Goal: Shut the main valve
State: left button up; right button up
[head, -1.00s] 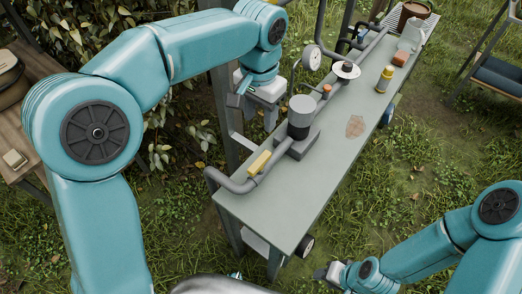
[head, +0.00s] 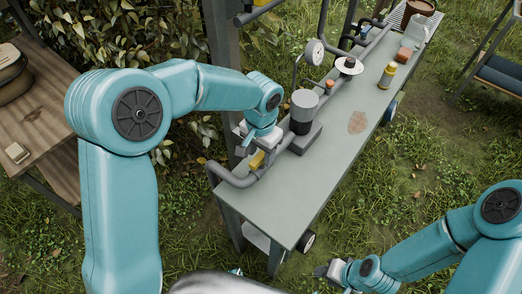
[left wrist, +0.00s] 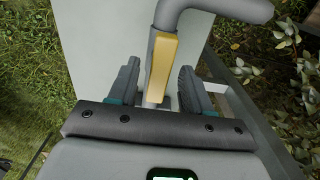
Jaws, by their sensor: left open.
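The main valve's yellow lever (head: 257,160) sits on the grey pipe at the near left end of the bench. In the left wrist view the lever (left wrist: 161,62) lies along the pipe. My left gripper (head: 250,147) is over the lever and hides part of it in the head view. In the left wrist view its two fingers (left wrist: 159,72) stand apart, one on each side of the lever and pipe, with gaps showing. My right gripper (head: 331,272) is low, off the bench's near right side; its jaws are too small to read.
On the bench (head: 290,205), a grey cylinder (head: 303,108) stands close beyond the lever. Farther along are a gauge (head: 315,50), a white disc (head: 349,66), a yellow bottle (head: 387,75) and an orange block (head: 405,53). A post (head: 220,60) stands behind. The bench's near part is clear.

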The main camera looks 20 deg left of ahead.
pick_arm(q)
jog(key=shift+d, duration=0.1)
jog(key=shift+w, duration=0.1)
grip_shut()
jog(key=m, duration=0.4)
jog(key=shift+m+p, duration=0.3)
jog(key=shift+p, duration=0.1)
jog(key=m+p, duration=0.1)
jog(key=m, duration=0.3)
jog(key=shift+r+m, duration=0.1)
jog(key=shift+m, duration=0.2)
jog(key=m+p, duration=0.1)
jog(key=m, duration=0.3)
jog(key=shift+w+m+p, duration=0.1)
jog(key=shift+m+p, duration=0.75)
jog(key=shift+m, duration=1.45)
